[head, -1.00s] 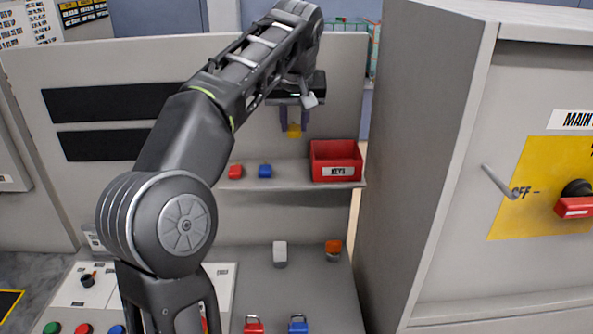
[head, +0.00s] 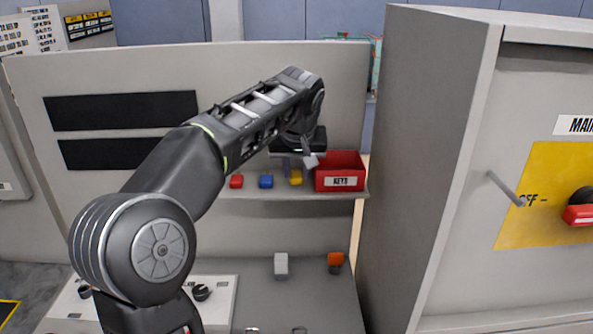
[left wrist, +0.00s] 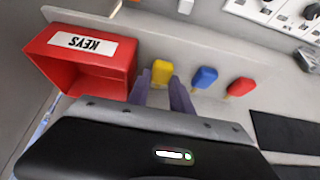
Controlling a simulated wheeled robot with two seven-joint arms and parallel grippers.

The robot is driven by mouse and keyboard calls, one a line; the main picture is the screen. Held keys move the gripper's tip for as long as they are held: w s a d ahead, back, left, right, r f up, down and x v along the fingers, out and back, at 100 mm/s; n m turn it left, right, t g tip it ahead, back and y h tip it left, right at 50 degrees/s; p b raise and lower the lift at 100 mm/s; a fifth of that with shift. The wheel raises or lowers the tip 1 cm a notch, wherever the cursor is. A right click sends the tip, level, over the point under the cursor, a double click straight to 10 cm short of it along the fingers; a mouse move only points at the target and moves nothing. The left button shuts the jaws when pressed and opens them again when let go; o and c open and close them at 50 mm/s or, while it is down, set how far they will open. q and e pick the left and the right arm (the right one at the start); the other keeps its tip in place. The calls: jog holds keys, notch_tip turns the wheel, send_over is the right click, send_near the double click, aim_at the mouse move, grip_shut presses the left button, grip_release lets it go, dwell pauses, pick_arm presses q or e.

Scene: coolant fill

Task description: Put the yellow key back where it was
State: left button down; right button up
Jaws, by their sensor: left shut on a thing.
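The yellow key (head: 296,177) is at shelf height, between the blue key and the red KEYS bin. My left gripper (head: 291,168) is shut on it from above and behind. In the left wrist view the yellow key (left wrist: 161,72) shows between the tips of the two purple-grey fingers (left wrist: 165,88). I cannot tell whether the key touches the shelf. The blue key (head: 266,181) and the red key (head: 236,181) lie on the shelf to its left, in a row with it. My right gripper is not in view.
The red KEYS bin (head: 340,172) stands at the shelf's right end, close beside my left gripper. Below, a white block (head: 281,264) and an orange-topped piece (head: 335,262) stand on the lower surface. A tall grey cabinet (head: 430,150) rises on the right.

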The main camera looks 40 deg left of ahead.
pick_arm(q)
jog(key=shift+f, duration=0.25)
jog(key=shift+f, duration=0.2)
jog(key=c, duration=1.4)
grip_release()
jog(key=shift+c, duration=0.2)
jog(key=shift+r, duration=0.15)
